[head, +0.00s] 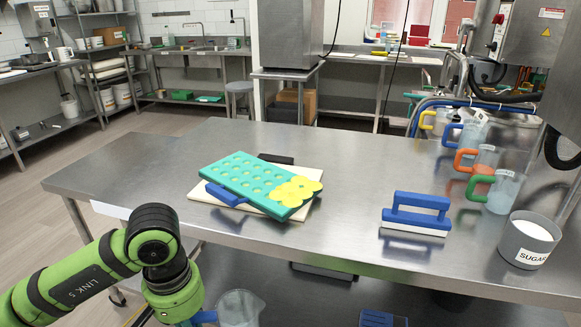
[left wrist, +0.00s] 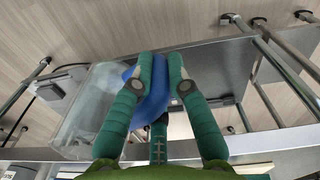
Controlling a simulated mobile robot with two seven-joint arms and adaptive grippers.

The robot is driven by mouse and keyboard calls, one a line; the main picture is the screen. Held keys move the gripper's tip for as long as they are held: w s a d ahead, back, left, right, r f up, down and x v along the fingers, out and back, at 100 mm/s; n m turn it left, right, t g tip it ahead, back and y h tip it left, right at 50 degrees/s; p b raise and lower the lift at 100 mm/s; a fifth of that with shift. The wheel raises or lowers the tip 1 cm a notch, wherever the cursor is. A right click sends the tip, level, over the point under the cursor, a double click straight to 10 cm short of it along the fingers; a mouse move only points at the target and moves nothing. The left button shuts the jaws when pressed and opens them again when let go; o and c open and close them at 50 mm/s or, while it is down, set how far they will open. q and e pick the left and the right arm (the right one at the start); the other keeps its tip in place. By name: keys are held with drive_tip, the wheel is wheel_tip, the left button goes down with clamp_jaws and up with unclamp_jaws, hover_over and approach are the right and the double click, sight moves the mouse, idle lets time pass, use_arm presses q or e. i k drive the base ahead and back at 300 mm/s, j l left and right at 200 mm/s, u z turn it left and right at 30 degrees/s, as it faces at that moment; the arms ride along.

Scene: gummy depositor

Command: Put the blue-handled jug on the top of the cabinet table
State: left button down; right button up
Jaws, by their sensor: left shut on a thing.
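My left gripper (left wrist: 165,80) is shut on the blue handle (left wrist: 150,95) of a clear jug. The jug's see-through body (left wrist: 90,112) hangs to the left of the fingers in the left wrist view. In the head view the jug (head: 241,309) shows at the bottom edge, in front of the steel table and lower than its top. Its blue handle (head: 204,317) shows beside my green left arm; the fingers are out of that view. The steel table (head: 340,180) spans the middle; I cannot tell whether it is the cabinet table. My right gripper is not in view.
A teal mould (head: 240,178) with yellow pieces lies on a white board. A blue-handled scraper (head: 417,214), a sugar container (head: 530,240) and several jugs with coloured handles, one green-handled (head: 500,190), stand to the right.

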sight(184, 162)
drive_tip(key=j+z, duration=0.35)
drive_tip(key=j, duration=0.7)
drive_tip(key=j+z, duration=0.4)
drive_tip(key=j, duration=0.65)
drive_tip(key=k, duration=0.1)
